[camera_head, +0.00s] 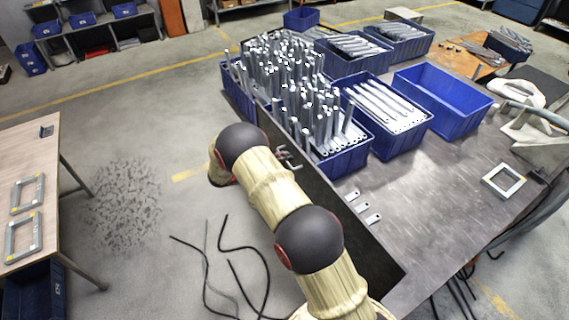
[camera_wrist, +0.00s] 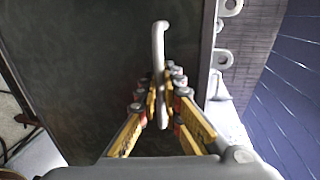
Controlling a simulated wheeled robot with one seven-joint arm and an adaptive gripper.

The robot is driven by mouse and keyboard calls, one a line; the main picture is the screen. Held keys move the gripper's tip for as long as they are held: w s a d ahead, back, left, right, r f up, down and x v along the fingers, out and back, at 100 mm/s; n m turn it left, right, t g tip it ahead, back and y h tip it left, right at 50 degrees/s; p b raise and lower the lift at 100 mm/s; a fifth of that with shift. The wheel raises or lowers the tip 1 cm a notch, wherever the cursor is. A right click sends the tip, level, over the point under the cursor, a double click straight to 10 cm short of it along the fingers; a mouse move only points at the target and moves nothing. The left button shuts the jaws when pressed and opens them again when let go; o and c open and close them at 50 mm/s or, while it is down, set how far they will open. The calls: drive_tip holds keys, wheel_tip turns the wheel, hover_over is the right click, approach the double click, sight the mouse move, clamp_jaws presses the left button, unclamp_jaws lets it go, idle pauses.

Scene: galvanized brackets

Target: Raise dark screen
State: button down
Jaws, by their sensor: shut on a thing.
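The dark screen (camera_head: 350,230) is a flat, near-black panel along the left side of the workbench in the head view. It fills much of the wrist view (camera_wrist: 80,70). A pale bar-like handle (camera_wrist: 158,45) stands out in front of the panel in the wrist view. My gripper (camera_wrist: 164,85) has its yellow fingers drawn together on this handle. The handle's lower end shows between the fingers.
The workbench (camera_head: 440,190) carries blue bins, one full of upright metal parts (camera_head: 305,100) close to the screen. An empty blue bin (camera_head: 445,95) is further right. A wooden table (camera_head: 30,150) with metal frames stands at left. Dark cables (camera_head: 235,270) lie on the floor.

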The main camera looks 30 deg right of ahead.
wheel_tip(320, 180, up, 3)
drive_tip(key=shift+f+p, duration=0.2)
drive_tip(key=shift+p, duration=0.3)
drive_tip(key=shift+w, duration=0.15)
drive_tip(key=shift+r, duration=0.15)
drive_tip(key=c, duration=2.1)
unclamp_jaws()
drive_tip(key=shift+o, duration=0.5)
drive_tip(key=shift+a, duration=0.1)
drive_tip(key=shift+a, duration=0.15)
drive_tip(key=v, duration=1.1)
drive_tip(key=shift+a, duration=0.3)
